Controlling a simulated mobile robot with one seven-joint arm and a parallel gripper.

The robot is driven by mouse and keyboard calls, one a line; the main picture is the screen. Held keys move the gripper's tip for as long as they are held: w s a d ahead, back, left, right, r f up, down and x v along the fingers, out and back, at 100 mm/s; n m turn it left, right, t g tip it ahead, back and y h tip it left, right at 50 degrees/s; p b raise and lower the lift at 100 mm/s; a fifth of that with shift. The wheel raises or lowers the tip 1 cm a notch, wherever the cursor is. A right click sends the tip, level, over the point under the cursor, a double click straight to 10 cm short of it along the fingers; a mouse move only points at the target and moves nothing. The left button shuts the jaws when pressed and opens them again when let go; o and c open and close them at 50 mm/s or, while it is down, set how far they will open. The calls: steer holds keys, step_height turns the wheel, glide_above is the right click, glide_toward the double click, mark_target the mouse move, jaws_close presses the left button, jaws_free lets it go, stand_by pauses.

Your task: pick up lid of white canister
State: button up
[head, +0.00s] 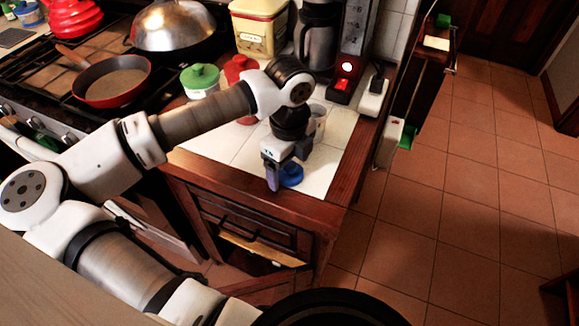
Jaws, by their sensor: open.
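My gripper (282,178) points down over the front of the white-tiled counter and is open. A round blue lid-like piece (292,175) is right at its fingers, partly covered by them. I cannot tell whether the fingers touch it or whether it lies on the tiles or on a container. A pale cup-like container (318,122) stands just behind my wrist, partly hidden. A white canister (201,92) with a green lid (199,76) stands at the counter's left, next to the stove, apart from my gripper.
A red canister (240,68) is partly behind my arm. A yellow tin (259,27), a dark flask (318,35) and a coffee machine (352,50) stand at the back. A red pan (112,82) is on the stove. The counter's wooden edge (345,180) is close by; the right-hand floor is clear.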

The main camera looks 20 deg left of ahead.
steer(key=shift+c, duration=0.3)
steer(key=c, duration=1)
steer(key=shift+r, duration=0.1)
